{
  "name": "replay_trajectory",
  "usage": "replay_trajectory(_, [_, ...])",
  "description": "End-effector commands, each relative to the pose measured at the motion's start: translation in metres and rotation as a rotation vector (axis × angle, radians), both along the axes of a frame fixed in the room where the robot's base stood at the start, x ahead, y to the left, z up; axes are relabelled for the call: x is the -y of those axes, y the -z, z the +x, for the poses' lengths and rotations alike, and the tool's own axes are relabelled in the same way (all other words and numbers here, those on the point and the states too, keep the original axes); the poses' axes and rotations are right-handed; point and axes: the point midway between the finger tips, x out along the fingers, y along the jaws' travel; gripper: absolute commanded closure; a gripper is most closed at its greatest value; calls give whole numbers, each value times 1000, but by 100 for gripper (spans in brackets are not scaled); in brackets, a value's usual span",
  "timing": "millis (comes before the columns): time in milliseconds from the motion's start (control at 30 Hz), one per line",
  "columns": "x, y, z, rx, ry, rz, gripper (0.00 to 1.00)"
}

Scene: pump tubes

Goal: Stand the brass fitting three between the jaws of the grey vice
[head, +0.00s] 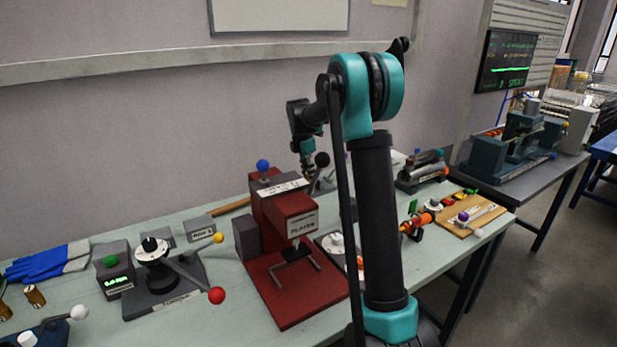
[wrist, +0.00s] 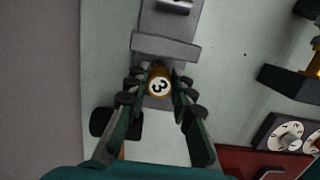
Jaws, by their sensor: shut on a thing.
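The brass fitting three (wrist: 158,84) shows end-on in the wrist view, with a white disc marked 3 facing the camera. My gripper (wrist: 159,86) is shut on it, one finger on each side. The grey vice (wrist: 166,45) lies beneath and beyond the fitting. One wide jaw bar crosses just above the fitting in the picture, and more grey vice body shows just below it. I cannot tell whether the fitting touches the vice or hangs above it. In the head view my fingertips, the fitting and the vice are hidden behind the red press and my arm.
The red press (head: 290,225) stands in front of my gripper in the head view. A grey lever device (head: 160,265) and blue gloves (head: 45,262) are to its left. Another brass fitting (head: 35,296) stands at far left. A wooden board (head: 478,222) lies at right.

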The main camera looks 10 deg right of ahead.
Motion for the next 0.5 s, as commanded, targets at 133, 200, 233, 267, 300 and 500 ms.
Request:
replay_trajectory(133, [0,9,0,0,0,0,100])
replay_trajectory(200, [0,8,0,0,0,0,100])
replay_trajectory(233, [0,8,0,0,0,0,100])
replay_trajectory(267, [0,8,0,0,0,0,100])
replay_trajectory(300, [0,8,0,0,0,0,100])
replay_trajectory(500, [0,10,0,0,0,0,66])
